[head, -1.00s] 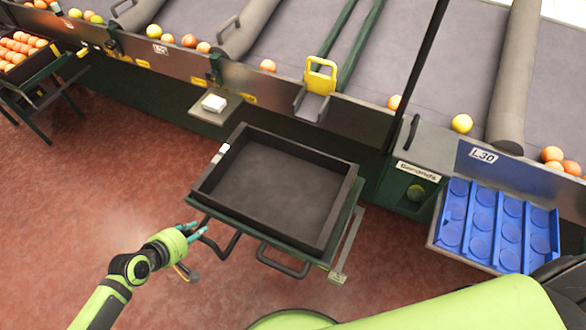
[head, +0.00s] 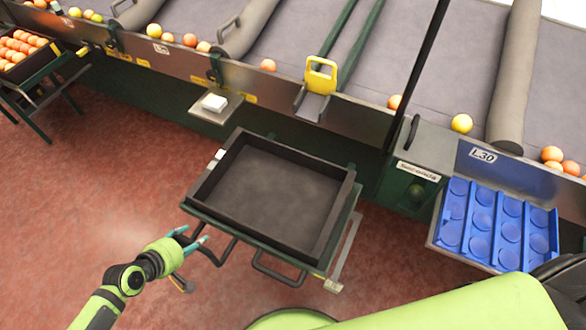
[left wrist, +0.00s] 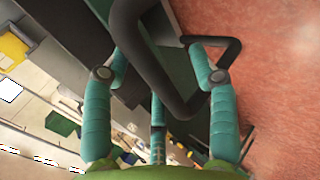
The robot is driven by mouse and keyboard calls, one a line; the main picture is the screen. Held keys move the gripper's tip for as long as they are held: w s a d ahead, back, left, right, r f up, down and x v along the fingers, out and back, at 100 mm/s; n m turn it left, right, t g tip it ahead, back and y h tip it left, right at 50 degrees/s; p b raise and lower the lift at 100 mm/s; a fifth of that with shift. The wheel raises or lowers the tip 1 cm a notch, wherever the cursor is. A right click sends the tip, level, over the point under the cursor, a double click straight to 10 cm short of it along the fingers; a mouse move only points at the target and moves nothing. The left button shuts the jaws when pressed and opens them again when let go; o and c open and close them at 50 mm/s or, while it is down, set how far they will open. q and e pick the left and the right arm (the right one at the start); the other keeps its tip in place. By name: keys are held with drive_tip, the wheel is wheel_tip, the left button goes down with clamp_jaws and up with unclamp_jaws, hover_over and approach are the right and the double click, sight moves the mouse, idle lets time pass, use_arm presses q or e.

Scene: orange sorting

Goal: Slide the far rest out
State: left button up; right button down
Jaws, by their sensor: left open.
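The rest is a dark green frame (head: 205,214) under a shallow, empty black crate (head: 232,237), below the sorting line. Two black loop handles stick out from its front: a left one (head: 221,262) and a right one (head: 277,275). I cannot tell surely which part is called the far rest. My left gripper (head: 192,238) is open, with its teal fingers just at the left handle. In the left wrist view the black handle (left wrist: 178,104) bends between the spread teal fingers (left wrist: 160,75); firm contact is not clear. My right gripper is out of view.
The sorting line's front wall (head: 265,92) runs behind the crate. A small shelf with a white block (head: 214,103) juts from it. A blue cupped tray (head: 495,230) is at right, an orange-filled crate stand (head: 40,68) far left. Red floor is free at left.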

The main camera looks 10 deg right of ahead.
use_arm(q)
drive_tip(key=shift+w+r+p, duration=0.15)
drive_tip(key=shift+r+p, duration=1.2)
drive_tip(key=shift+r, duration=0.05)
drive_tip(key=shift+w+r+p, duration=0.1)
drive_tip(key=shift+r+p, duration=1.2)
drive_tip(key=shift+r, duration=0.1)
drive_tip(key=shift+s+d+r+p, duration=0.1)
drive_tip(key=shift+r+p, duration=0.8)
drive_tip(key=shift+p, duration=0.1)
drive_tip(key=shift+f, duration=0.1)
drive_tip(key=shift+s, duration=0.1)
